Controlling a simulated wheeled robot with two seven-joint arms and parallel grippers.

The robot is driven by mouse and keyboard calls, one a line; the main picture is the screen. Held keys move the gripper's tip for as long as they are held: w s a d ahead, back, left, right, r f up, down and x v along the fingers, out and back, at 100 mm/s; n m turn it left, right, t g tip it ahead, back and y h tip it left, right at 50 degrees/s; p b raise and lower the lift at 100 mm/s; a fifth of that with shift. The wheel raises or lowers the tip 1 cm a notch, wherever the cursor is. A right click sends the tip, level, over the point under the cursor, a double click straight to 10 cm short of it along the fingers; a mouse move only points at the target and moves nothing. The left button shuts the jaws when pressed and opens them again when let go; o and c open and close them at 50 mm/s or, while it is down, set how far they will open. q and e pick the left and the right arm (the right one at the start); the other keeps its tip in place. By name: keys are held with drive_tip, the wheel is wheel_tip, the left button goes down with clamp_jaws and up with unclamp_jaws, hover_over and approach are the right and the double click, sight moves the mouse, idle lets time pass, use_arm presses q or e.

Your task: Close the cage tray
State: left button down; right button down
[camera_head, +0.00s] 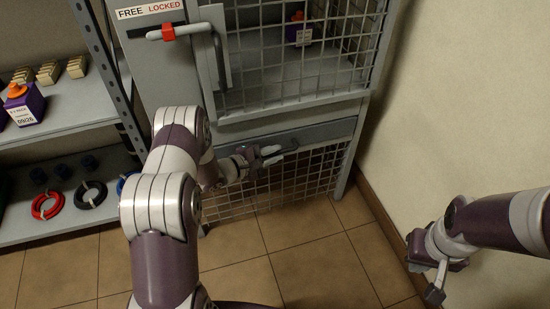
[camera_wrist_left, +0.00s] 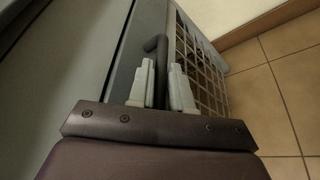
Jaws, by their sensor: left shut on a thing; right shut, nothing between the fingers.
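The cage tray (camera_head: 318,135) is the grey drawer front across the cage, below the upper mesh door. It looks nearly flush with the cage front; I cannot tell if a gap remains. My left gripper (camera_head: 271,155) is at the tray's front, shut on its dark bar handle. In the left wrist view the handle (camera_wrist_left: 158,50) stands between the two pale fingers (camera_wrist_left: 163,85). My arm hides the tray's left end. My right gripper (camera_head: 436,277) is shut and empty at the lower right, away from the cage.
The upper mesh door (camera_head: 290,60) has a FREE/LOCKED slider with a red block (camera_head: 168,32) at its left. Shelves (camera_head: 70,125) with batteries and cable coils stand left. A cream wall (camera_head: 460,100) bounds the right. The tiled floor (camera_head: 320,250) in front is clear.

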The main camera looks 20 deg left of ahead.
use_arm(q)
drive_tip(key=c, duration=1.1)
unclamp_jaws()
drive_tip(key=shift+w+a, duration=0.2)
drive_tip(key=shift+s, duration=0.1)
drive_tip(key=shift+s+a+r+p, duration=0.2)
drive_tip(key=shift+s+a+p, duration=0.05)
drive_tip(key=shift+p, duration=0.1)
drive_tip(key=p+v, duration=0.4)
drive_tip(key=v, duration=0.7)
drive_tip(key=shift+s+a+p, duration=0.15)
drive_tip(key=shift+s+p, duration=0.2)
drive_tip(key=shift+s, duration=0.05)
